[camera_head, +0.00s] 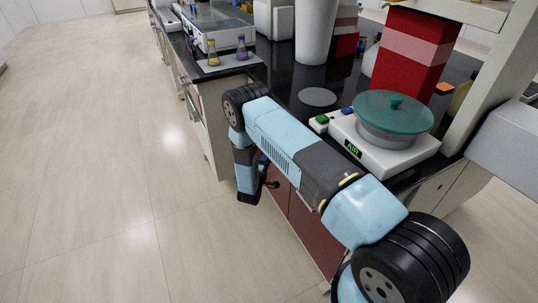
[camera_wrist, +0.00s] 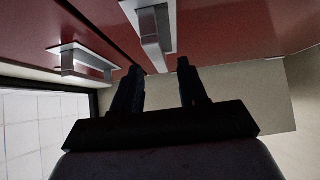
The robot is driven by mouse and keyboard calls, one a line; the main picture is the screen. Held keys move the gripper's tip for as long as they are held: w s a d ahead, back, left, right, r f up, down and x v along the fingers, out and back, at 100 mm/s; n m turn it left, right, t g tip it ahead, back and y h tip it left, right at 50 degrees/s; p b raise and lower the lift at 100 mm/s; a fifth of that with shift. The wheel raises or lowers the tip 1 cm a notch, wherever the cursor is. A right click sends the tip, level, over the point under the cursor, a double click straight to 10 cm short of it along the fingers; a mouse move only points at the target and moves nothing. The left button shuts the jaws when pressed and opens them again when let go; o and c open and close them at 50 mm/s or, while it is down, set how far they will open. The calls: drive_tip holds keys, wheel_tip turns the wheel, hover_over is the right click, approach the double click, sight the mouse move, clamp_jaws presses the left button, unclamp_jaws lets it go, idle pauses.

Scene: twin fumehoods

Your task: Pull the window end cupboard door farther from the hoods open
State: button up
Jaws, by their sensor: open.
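Dark red cupboard doors show under the bench in the head view, one of them at the lower front (camera_head: 308,232), partly behind my arm. In the wrist view, a red door panel (camera_wrist: 225,25) fills the top. A pale bar handle (camera_wrist: 152,40) stands out from the red front, its lower end between my fingertips. A second handle (camera_wrist: 82,58) is on the red panel to the left. My gripper (camera_wrist: 160,67) is open around the first handle; contact cannot be told. In the head view it is small and dark beside the bench front. Which door is farther from the hoods cannot be told.
The black bench top carries a hotplate (camera_head: 385,140) with a teal-lidded dish, a red box (camera_head: 408,55), a white cylinder (camera_head: 315,30) and two flasks on a mat. Open tiled floor (camera_head: 90,170) lies left. A beige panel (camera_wrist: 245,95) borders the red fronts.

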drive_tip(key=shift+x, duration=2.4)
clamp_jaws()
drive_tip(key=shift+a, duration=0.15)
drive_tip(key=shift+f, duration=0.1)
